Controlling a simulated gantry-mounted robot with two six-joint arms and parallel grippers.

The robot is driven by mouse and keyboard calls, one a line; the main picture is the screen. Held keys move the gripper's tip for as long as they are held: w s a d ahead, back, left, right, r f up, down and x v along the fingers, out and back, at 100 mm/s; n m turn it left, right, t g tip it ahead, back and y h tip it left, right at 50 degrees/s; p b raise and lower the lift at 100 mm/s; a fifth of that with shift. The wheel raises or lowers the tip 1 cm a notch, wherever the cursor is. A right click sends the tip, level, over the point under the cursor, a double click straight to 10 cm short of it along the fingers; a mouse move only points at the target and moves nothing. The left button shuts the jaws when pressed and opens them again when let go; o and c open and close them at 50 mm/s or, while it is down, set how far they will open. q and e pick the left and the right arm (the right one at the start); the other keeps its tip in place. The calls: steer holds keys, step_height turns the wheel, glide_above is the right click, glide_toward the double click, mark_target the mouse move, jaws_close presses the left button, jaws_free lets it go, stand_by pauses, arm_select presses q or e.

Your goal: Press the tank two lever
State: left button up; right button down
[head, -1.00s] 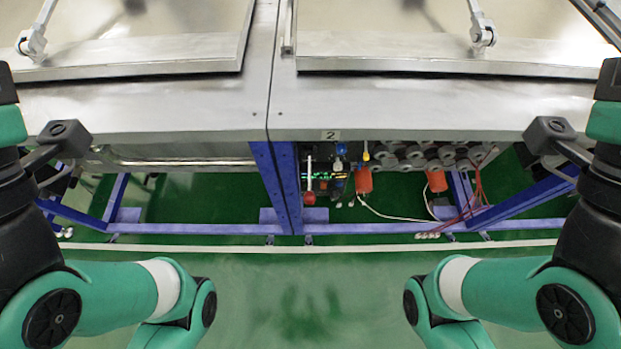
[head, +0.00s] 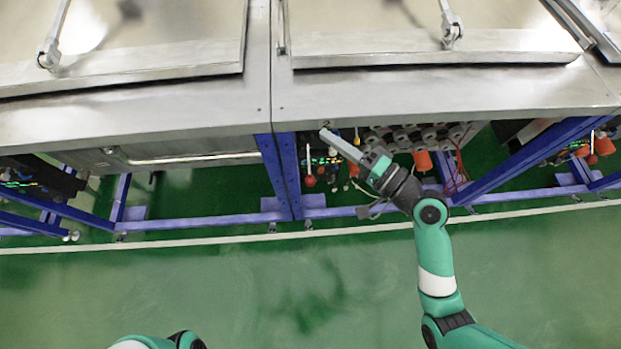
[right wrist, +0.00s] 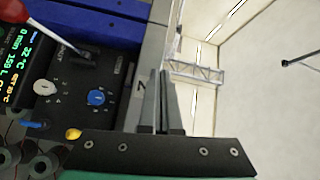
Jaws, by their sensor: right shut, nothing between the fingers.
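The tank two lever (head: 309,168) is a thin pale rod with a red ball at its lower end. It hangs on the dark control panel (head: 320,158) under the right-hand steel tank. In the right wrist view the lever's metal rod (right wrist: 62,38) and part of its red knob show at the upper left. My right gripper (head: 325,132) is shut and empty, its tips at the tank's front edge, just right of the lever and apart from it. My left gripper is out of view.
The panel has a lit display (right wrist: 18,62), a white dial (right wrist: 43,88) and a blue dial (right wrist: 96,97). Blue frame legs (head: 275,175) stand left of the lever. The steel tank rim (head: 430,98) lies above. Green floor (head: 250,280) in front is clear.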

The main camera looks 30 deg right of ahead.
steer(key=s+d+f+m+h+b, duration=0.1)
steer(key=s+d+f+m, duration=0.1)
steer(key=f, duration=0.6)
steer(key=s+d+f+m+g+h+b, duration=0.1)
steer(key=s+d+f+m+h+b, duration=0.1)
steer(key=s+f, duration=0.3)
step_height(320, 180, down, 4)
steer(key=shift+s+d+r+m, duration=0.15)
steer(key=shift+r+m, duration=0.05)
steer(key=shift+m, duration=0.3)
steer(key=shift+g, duration=0.3)
